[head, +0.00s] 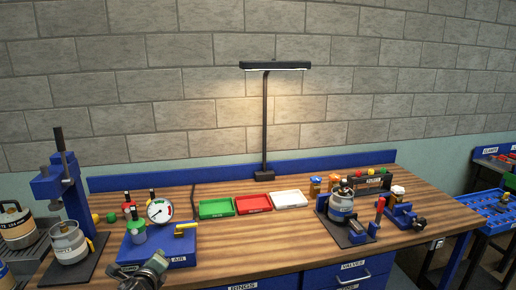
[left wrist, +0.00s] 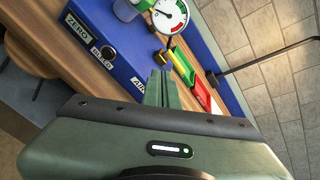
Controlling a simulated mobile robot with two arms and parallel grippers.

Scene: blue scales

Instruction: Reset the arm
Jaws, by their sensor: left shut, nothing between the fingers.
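My left gripper (head: 157,262) shows at the bottom edge of the head view, in front of the blue gauge box (head: 184,246). In the left wrist view its two greenish fingers (left wrist: 160,82) are together, with nothing between them. The fingers point toward the blue box (left wrist: 112,58), which carries a round dial gauge (left wrist: 169,17). I cannot tell whether the fingertips touch the box. Most of the left arm is out of the head view. My right gripper is in neither view.
Green (head: 215,208), red (head: 253,204) and white (head: 290,199) trays lie mid-bench below a lamp (head: 265,120). A blue press (head: 58,185) with a gas canister (head: 68,243) stands left. Another canister (head: 341,207) stands right. Bare wooden bench top (head: 255,245) lies in front of the trays.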

